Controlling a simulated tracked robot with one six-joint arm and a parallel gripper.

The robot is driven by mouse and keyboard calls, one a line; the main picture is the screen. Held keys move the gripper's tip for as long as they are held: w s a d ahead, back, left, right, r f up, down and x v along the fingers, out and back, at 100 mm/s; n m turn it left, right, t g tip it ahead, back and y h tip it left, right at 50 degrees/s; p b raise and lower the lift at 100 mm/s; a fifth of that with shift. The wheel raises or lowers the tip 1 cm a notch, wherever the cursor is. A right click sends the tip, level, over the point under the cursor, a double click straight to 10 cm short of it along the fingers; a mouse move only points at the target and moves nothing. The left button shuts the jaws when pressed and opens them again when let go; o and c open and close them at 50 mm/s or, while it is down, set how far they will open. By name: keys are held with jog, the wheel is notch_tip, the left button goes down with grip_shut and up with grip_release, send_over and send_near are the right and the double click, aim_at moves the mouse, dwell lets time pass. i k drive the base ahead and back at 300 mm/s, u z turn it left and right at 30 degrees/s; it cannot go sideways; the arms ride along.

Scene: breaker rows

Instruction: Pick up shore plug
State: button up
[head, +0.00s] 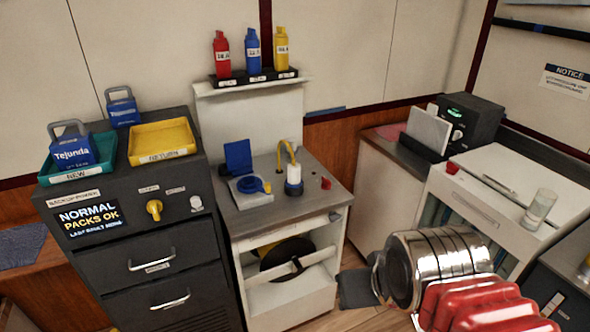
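What looks like the shore plug (293,182), a white body with a blue collar and a yellow cable looping from its top, stands upright on the grey counter (300,206) in the middle of the head view. To its left is a white box with a round blue fitting (250,185) and a raised blue flap behind it; it looks like a socket. The plug is apart from it. My gripper (358,288) shows only partly, as dark grey parts beyond my chrome wrist at lower right. It is lower in the picture than the plug and away from it. Its finger opening is hidden.
A small red knob (326,183) sits right of the plug. A shelf (252,85) with red, blue and yellow bottles is behind. The black cabinet (150,240) at left bears a teal tray (48,166) and yellow tray (160,142). A glass (540,207) stands at right.

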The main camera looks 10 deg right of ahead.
aim_at(294, 181)
jog(key=u, duration=0.15)
jog(key=i, duration=0.7)
jog(key=u, duration=0.75)
jog(key=i, duration=0.5)
jog(key=u, duration=0.3)
